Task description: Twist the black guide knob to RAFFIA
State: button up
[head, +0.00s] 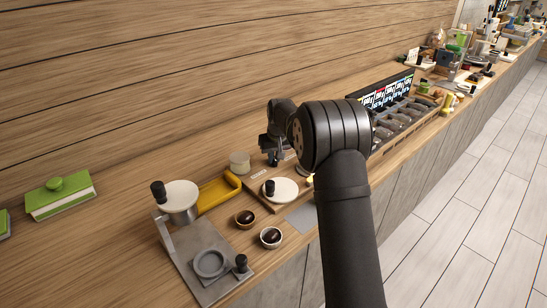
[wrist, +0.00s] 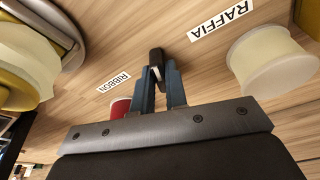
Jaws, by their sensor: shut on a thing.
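My gripper (wrist: 159,72) is shut on the black guide knob (wrist: 156,56), which stands up between its two blue-grey fingers in the wrist view. The white RAFFIA label (wrist: 222,20) lies on the wood to the upper right of the knob. The white RIBBON label (wrist: 114,82) lies to its lower left. Which label the knob points to I cannot tell. In the head view my gripper (head: 272,158) is at the back of a wooden board (head: 259,199), and the knob is hidden there.
A pale spool (wrist: 272,65) stands right of the knob and a red item (wrist: 120,107) shows behind the left finger. In the head view, a white disc with a black handle (head: 284,190) and a yellow-handled tool (head: 218,190) are close by.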

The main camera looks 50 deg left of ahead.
aim_at(275, 161)
dwell(0.3)
jog(key=shift+m+t, duration=0.3)
jog(key=shift+m, duration=1.2)
jog(key=o, duration=0.7)
jog(key=shift+v, duration=3.5)
jog(key=shift+a+r, duration=0.1)
jog(key=v, duration=1.7)
jog(key=shift+s+a+r, duration=0.15)
